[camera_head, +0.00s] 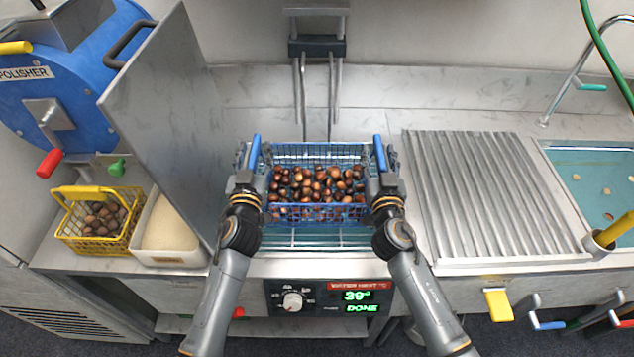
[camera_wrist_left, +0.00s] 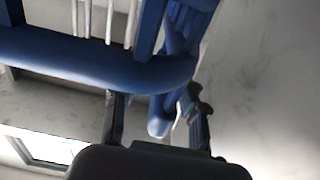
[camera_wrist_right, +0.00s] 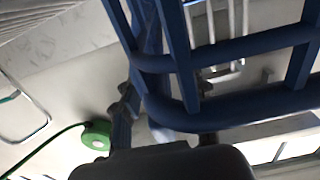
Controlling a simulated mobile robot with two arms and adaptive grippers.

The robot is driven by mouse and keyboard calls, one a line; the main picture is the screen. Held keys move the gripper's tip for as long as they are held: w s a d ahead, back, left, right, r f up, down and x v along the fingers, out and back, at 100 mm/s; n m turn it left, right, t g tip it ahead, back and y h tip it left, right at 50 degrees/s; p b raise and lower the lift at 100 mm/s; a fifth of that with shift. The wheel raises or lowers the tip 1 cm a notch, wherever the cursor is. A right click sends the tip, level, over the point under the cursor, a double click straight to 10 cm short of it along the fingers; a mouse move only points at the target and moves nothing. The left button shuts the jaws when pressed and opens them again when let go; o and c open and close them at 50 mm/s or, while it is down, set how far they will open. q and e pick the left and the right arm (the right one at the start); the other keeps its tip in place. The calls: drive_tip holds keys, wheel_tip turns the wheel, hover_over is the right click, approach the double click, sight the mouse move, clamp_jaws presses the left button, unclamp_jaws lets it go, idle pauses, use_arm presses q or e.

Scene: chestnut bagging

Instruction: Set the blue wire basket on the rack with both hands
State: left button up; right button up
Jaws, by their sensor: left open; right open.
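The blue wire basket (camera_head: 318,214), full of brown chestnuts (camera_head: 312,186), sits level over the water bath (camera_head: 290,239) in the head view. Its blue end handles stand up at left and right. My left gripper (camera_head: 247,182) is open at the left handle; in the left wrist view blue bars (camera_wrist_left: 160,75) pass by its fingers. My right gripper (camera_head: 383,182) is open at the right handle, with the basket's blue frame (camera_wrist_right: 235,130) close by in the right wrist view. Contact is unclear. A ribbed metal draining rack (camera_head: 480,195) lies to the right.
A metal panel (camera_head: 165,110) stands left of the bath. A hanging bracket (camera_head: 317,46) with metal rods is behind the basket. A yellow basket (camera_head: 75,239) and white bin (camera_head: 170,258) are at left, a sink (camera_head: 597,181) at right. The display (camera_head: 357,301) reads 39 and DONE.

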use_arm(q)
clamp_jaws()
use_arm(e)
clamp_jaws()
use_arm(q)
drive_tip(key=shift+w+r, duration=0.15)
drive_tip(key=shift+r, duration=0.05)
use_arm(e)
drive_tip(key=shift+w+r, duration=0.1)
drive_tip(key=shift+r, duration=0.05)
